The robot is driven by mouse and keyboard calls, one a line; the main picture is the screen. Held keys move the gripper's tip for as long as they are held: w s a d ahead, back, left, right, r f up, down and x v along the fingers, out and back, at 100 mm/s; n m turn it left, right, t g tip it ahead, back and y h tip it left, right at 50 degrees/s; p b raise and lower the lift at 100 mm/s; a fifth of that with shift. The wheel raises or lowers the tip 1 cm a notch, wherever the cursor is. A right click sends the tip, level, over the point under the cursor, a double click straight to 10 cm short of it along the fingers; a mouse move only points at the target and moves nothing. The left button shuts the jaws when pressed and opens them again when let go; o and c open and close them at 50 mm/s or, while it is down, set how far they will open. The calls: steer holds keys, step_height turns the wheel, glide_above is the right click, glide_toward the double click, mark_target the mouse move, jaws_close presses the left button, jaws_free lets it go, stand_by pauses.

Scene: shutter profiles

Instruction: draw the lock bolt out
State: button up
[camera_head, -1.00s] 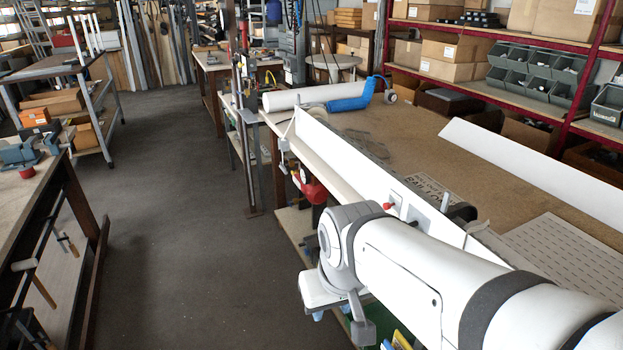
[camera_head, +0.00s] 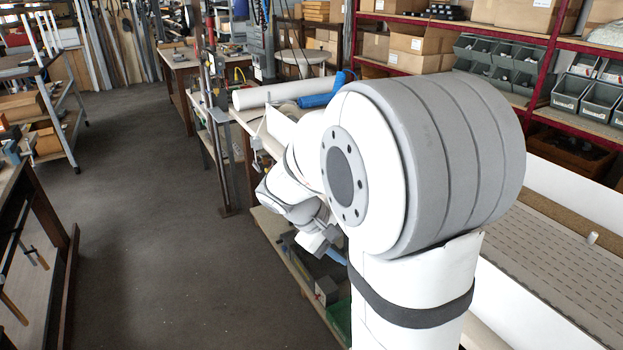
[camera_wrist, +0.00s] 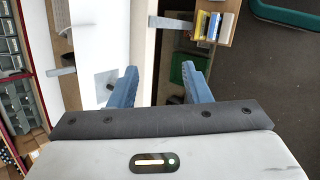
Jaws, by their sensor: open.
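My gripper (camera_wrist: 159,69) is open in the wrist view, with its two blue fingers apart and nothing between them. A long white profile (camera_wrist: 110,35) runs along the left of the fingers. A small grey plate with a dark spot (camera_wrist: 107,82) sits on it beside the left fingertip. A grey bar (camera_wrist: 171,22) sticks out past the profile's right edge, ahead of the fingers. I cannot tell which part is the lock bolt. In the head view my gripper (camera_head: 328,249) hangs at the bench's aisle side, and my arm hides most of the profile.
A white roll (camera_head: 280,93) and a blue roll (camera_head: 318,100) lie at the bench's far end. Shelves with grey bins (camera_head: 500,65) stand behind. A wooden box of coloured items (camera_wrist: 214,22) is at upper right in the wrist view. The aisle floor (camera_head: 150,210) is clear.

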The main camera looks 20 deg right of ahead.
steer(key=w+d+f+n+t+h+p, duration=0.1)
steer(key=w+d+f+n+t+h, duration=0.35)
steer(key=w, duration=0.75)
steer(key=w+d+f+n+t+h+p, duration=0.1)
steer(key=w+d+f+n+h+p, duration=0.1)
steer(key=w+d+f+n+h, duration=0.65)
steer(key=w+d+m+y+p, duration=0.1)
steer(key=w+d+m, duration=0.1)
steer(key=w+d+r+m+y+p, duration=0.1)
steer(key=w+d+m+y, duration=0.1)
steer(key=d, duration=0.1)
steer(key=shift+w+d+r, duration=0.1)
steer(key=shift+w+r, duration=0.1)
steer(key=shift+w, duration=0.15)
steer(key=shift+c, duration=0.4)
jaws_close()
